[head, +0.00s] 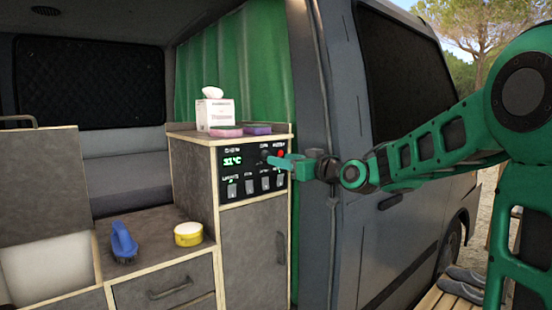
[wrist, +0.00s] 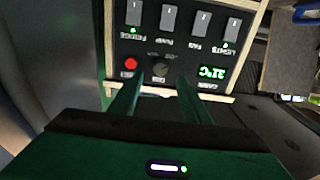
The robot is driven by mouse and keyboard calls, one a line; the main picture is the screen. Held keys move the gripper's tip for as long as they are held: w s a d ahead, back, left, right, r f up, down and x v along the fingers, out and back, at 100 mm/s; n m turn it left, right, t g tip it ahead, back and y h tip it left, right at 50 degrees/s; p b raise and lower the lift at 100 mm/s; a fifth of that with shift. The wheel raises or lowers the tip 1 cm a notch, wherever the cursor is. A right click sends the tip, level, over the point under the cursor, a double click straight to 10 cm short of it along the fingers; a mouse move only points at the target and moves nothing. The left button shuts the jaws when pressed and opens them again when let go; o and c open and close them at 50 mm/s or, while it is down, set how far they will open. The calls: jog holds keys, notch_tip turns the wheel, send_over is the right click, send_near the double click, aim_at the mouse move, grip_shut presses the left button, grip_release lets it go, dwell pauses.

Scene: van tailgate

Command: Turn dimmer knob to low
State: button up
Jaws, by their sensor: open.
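The dimmer knob (wrist: 160,69) is a dark round knob on the black control panel (wrist: 140,45), with small white lettering around it. In the wrist view, which shows the panel upside down, it lies beyond and between my gripper's fingertips. My gripper (wrist: 155,82) is open, its two green fingers pointing at the panel. In the head view my gripper (head: 270,160) is at the panel's upper right and the fingers partly cover the knob's area. I cannot tell whether the fingers touch the knob.
A red button (wrist: 130,64) sits beside the knob. A green display (wrist: 212,72) reads 31°C, and several rocker switches (head: 249,186) line the panel. A tissue box (head: 215,114) and sponges (head: 257,128) stand on top. A blue brush (head: 123,241) and a yellow tub (head: 188,234) are lower left.

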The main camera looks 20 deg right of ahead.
aim_at(266, 156)
jog(key=x, duration=0.5)
jog(key=shift+w+a, duration=0.15)
jog(key=shift+w, duration=0.2)
jog(key=c, duration=1)
jog(key=shift+m, duration=0.3)
jog(key=shift+c, duration=0.2)
